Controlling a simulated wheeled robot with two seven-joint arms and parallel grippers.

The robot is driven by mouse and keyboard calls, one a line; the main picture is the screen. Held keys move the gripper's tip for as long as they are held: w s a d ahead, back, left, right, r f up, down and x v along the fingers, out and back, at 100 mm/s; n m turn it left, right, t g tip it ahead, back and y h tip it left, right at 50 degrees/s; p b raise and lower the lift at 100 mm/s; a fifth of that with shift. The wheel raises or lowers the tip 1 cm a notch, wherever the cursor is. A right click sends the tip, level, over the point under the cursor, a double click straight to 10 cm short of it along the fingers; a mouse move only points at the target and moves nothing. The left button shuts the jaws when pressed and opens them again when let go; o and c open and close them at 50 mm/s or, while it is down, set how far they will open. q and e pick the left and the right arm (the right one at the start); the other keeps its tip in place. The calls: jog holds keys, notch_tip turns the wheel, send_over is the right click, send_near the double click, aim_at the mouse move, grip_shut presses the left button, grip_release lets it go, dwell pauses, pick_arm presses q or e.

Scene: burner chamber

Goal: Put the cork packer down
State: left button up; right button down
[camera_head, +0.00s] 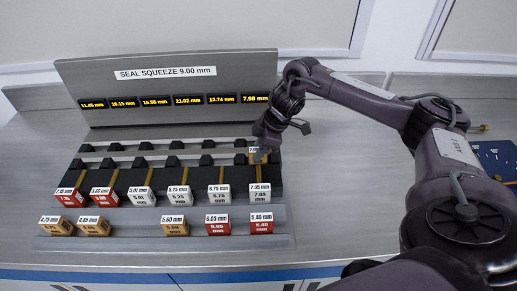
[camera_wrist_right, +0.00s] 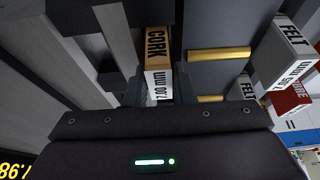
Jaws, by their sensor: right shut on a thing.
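The cork packer (camera_wrist_right: 157,48) is a tan-topped block with a white side marked "CORK" and "7.00 mm" in the right wrist view. My right gripper (camera_head: 264,143) is shut on it, with a finger on either side. In the head view the packer (camera_head: 257,157) shows small below the gripper, at the right end of the dark slotted fixture (camera_head: 195,176), behind the white 7.05 mm block (camera_head: 259,192). Whether the packer touches the fixture I cannot tell. My left gripper is not in view.
White and red blocks stand along the fixture's front. Tan and red blocks, including a 5.60 mm one (camera_head: 174,225), sit on the grey front ledge (camera_head: 135,234). A display panel (camera_head: 170,85) reading "SEAL SQUEEZE 9.00 mm" stands behind. The bench right of the fixture is clear.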

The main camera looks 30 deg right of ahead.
jog(key=shift+f, duration=0.1)
jog(key=c, duration=1.2)
grip_release()
jog(key=b+v, duration=0.1)
jog(key=v, duration=0.4)
jog(key=shift+d+r, duration=0.1)
jog(key=shift+r, duration=0.25)
jog(key=p+v, duration=0.2)
jog(key=v, duration=0.4)
jog(key=shift+s+r, duration=0.15)
jog(key=shift+r, duration=0.15)
